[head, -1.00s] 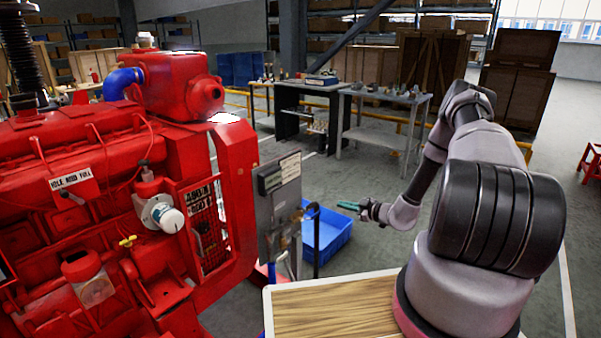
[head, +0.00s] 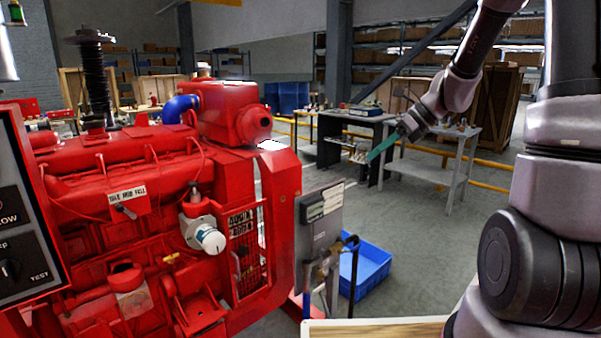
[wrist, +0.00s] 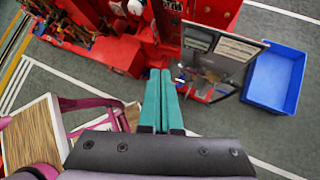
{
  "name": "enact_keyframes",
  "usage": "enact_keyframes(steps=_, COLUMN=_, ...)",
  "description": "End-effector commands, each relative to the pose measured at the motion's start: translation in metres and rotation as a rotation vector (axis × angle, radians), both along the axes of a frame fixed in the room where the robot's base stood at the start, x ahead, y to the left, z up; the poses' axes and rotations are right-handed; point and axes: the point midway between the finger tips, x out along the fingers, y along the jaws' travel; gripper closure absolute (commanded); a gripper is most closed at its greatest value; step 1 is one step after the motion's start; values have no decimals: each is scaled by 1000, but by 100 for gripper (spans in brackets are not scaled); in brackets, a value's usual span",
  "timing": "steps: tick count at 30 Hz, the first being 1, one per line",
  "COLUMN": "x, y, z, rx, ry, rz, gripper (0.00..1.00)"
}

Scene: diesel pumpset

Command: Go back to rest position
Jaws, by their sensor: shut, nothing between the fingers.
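My gripper (head: 383,149) is raised in the air to the right of the red engine (head: 120,200) in the head view. Its green fingers point down and to the left. In the wrist view the green fingers (wrist: 160,85) lie side by side, shut, with nothing between them. Below them in that view are the floor and the foot of the red machine. My arm comes in from the upper right of the head view.
A grey panel stand (head: 320,225) with hanging tools is right of the engine; it also shows in the wrist view (wrist: 215,50). A blue bin (head: 372,268) sits on the floor beside it. A grey table (head: 465,140) stands behind. A control panel (head: 20,220) edges in at left.

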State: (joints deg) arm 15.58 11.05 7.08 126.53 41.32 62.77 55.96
Motion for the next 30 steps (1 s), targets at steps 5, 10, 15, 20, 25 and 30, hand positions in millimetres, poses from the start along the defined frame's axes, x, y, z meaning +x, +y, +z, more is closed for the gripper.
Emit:
enact_keyframes(steps=5, x=-54, y=0, z=48, rx=-261, ry=-318, rz=337, gripper=100)
enact_keyframes(steps=10, x=-104, y=-9, z=82, rx=-508, ry=-591, rz=655, gripper=100)
enact_keyframes(steps=15, x=-150, y=-24, z=109, rx=-764, ry=-832, rz=968, gripper=100)
enact_keyframes(steps=20, x=-183, y=-39, z=126, rx=-970, ry=-989, rz=1204, gripper=100)
enact_keyframes(steps=25, x=-200, y=-48, z=133, rx=-1089, ry=-1066, rz=1342, gripper=100)
enact_keyframes(steps=30, x=-203, y=-50, z=134, rx=-1115, ry=-1079, rz=1372, gripper=100)
